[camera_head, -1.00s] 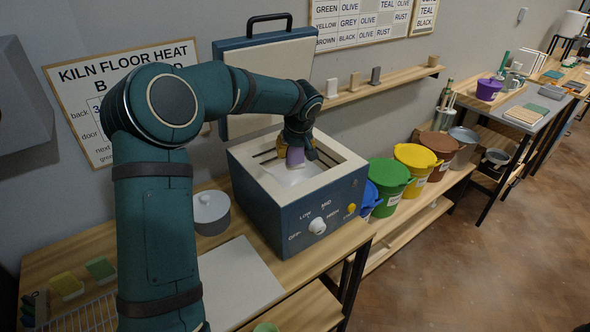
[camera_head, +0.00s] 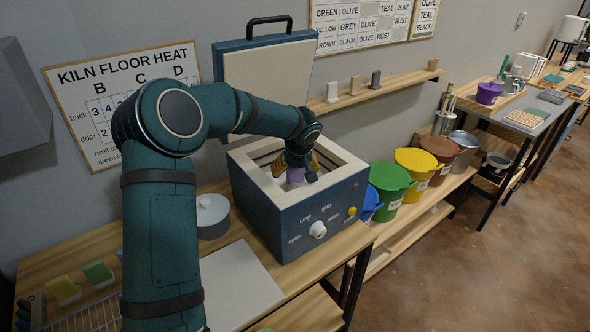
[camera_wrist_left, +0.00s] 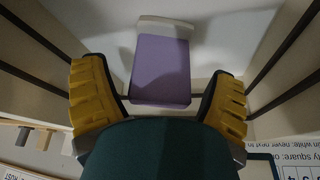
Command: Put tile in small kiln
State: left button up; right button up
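The small kiln (camera_head: 330,205) is a blue box with a pale rim, and its lid (camera_head: 268,75) stands open at the back. My left gripper (camera_head: 297,168) reaches down into the kiln's chamber. Its yellow finger pads are spread, with the purple tile (camera_head: 295,177) between them. In the left wrist view the tile (camera_wrist_left: 160,70) has a pale strip at its far end, and gaps show between it and both pads of the gripper (camera_wrist_left: 160,100). I cannot tell exactly how the tile rests on the pale floor. My right gripper is not in view.
A lidded grey pot (camera_head: 212,216) stands left of the kiln, and a pale board (camera_head: 240,285) lies in front. The control knob (camera_head: 318,229) is on the kiln's front. Several coloured buckets, including a green one (camera_head: 390,185), stand to the right. A narrow wall shelf (camera_head: 385,86) runs behind.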

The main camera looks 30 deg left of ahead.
pick_arm(q)
jog(key=shift+r, duration=0.1)
jog(key=shift+r, duration=0.3)
jog(key=p+v, duration=0.1)
jog(key=v, duration=1)
jog(key=shift+s+d+r, duration=0.15)
jog(key=shift+s+d, duration=0.05)
